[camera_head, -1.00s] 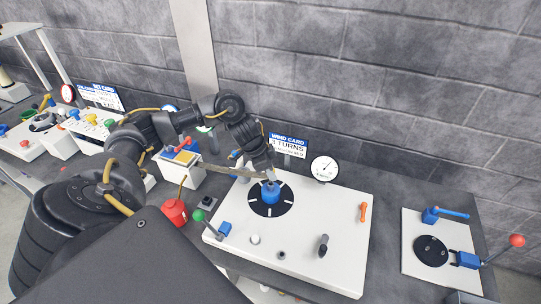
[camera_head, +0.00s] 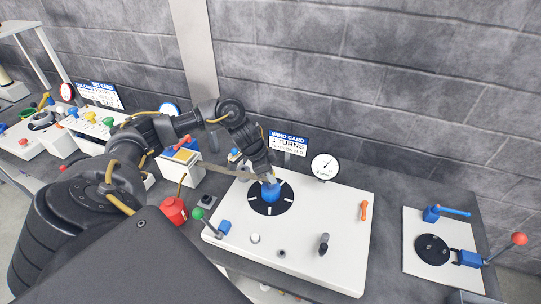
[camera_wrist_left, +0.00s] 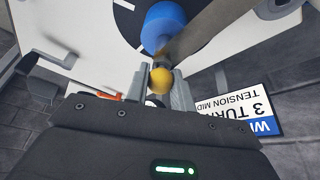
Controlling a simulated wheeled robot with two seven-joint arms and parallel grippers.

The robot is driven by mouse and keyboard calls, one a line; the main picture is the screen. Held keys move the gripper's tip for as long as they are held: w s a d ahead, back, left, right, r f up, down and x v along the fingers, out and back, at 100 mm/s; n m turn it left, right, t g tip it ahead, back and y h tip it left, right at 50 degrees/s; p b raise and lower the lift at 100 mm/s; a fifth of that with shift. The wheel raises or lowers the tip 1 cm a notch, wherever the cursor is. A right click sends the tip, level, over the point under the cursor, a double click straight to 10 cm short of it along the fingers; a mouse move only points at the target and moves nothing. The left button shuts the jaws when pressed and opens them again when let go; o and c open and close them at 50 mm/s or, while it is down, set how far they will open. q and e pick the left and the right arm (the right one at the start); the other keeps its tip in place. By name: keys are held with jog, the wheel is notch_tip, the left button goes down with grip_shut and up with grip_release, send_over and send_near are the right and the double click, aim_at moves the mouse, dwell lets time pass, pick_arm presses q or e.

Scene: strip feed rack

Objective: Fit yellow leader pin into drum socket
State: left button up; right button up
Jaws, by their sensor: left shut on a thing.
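The yellow leader pin (camera_wrist_left: 161,80) shows as a round yellow end between the fingers of my left gripper (camera_wrist_left: 166,88) in the left wrist view. The gripper is shut on it. A grey strip (camera_wrist_left: 215,28) runs from beside the pin toward the upper right. The blue drum (camera_wrist_left: 172,27) is just beyond the fingertips; in the head view the drum (camera_head: 271,191) stands on a black disc with white marks (camera_head: 270,208). My left gripper (camera_head: 268,178) is over the drum from behind. The socket and the pin's tip are hidden, so I cannot tell whether they meet. My right gripper is not in view.
A wind card (camera_head: 288,144) and gauge (camera_head: 325,167) stand behind. A red canister (camera_head: 174,211) is left of the panel.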

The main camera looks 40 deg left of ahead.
pick_arm(q)
jog(key=shift+f, duration=0.25)
jog(key=o, duration=1.1)
jog(key=shift+c, duration=0.2)
jog(key=shift+r, duration=0.1)
jog(key=b+v, duration=0.1)
jog(key=v, duration=0.9)
jog(key=shift+s+a+r, duration=0.15)
jog(key=shift+r, duration=0.15)
